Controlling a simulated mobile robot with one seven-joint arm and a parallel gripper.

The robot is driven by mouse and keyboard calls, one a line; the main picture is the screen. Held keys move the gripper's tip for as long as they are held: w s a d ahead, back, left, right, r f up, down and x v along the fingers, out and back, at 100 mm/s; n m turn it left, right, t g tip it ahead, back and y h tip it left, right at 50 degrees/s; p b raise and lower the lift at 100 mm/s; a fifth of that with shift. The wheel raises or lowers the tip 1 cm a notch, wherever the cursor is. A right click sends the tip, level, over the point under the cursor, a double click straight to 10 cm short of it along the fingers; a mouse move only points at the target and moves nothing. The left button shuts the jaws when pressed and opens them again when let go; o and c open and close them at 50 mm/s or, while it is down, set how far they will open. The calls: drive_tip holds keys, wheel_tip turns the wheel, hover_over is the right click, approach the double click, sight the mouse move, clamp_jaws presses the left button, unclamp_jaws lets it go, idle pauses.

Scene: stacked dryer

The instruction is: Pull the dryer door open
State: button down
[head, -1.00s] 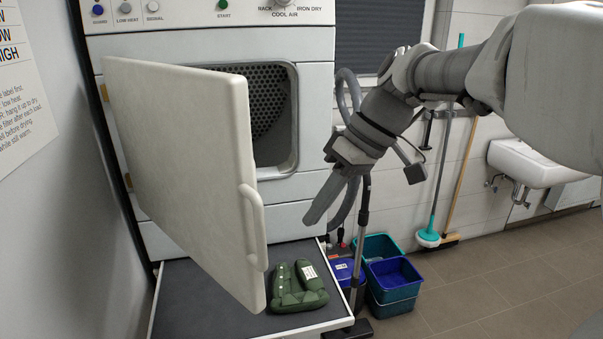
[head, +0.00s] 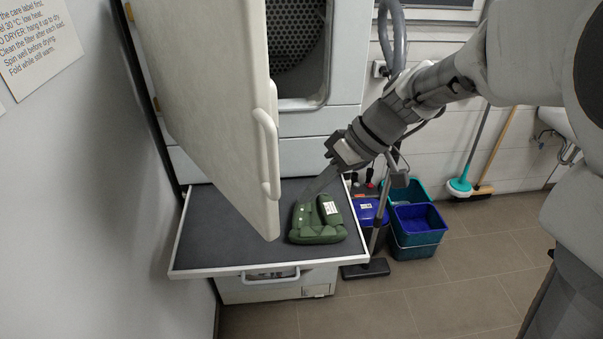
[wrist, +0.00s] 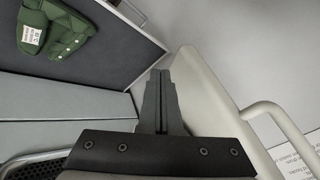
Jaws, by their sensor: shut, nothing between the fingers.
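The white dryer door (head: 215,110) stands open, swung out on its left-side hinges. Its bar handle (head: 267,150) is on the outer face near the free edge. In the wrist view the door (wrist: 205,95) and its handle (wrist: 285,125) are at the right. The dryer's round drum opening (head: 298,35) is partly hidden by the door. My gripper (head: 304,198) is shut and empty, on the inner side of the door by its free edge. In the wrist view its fingers (wrist: 161,72) overlap the door's edge; I cannot tell whether they touch.
A wall closes in at the left; floor is free in front.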

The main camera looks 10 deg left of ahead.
drive_tip(key=s+a+p, duration=0.1)
drive_tip(key=s+a, duration=0.2)
drive_tip(key=shift+f, duration=0.2)
idle(0.4)
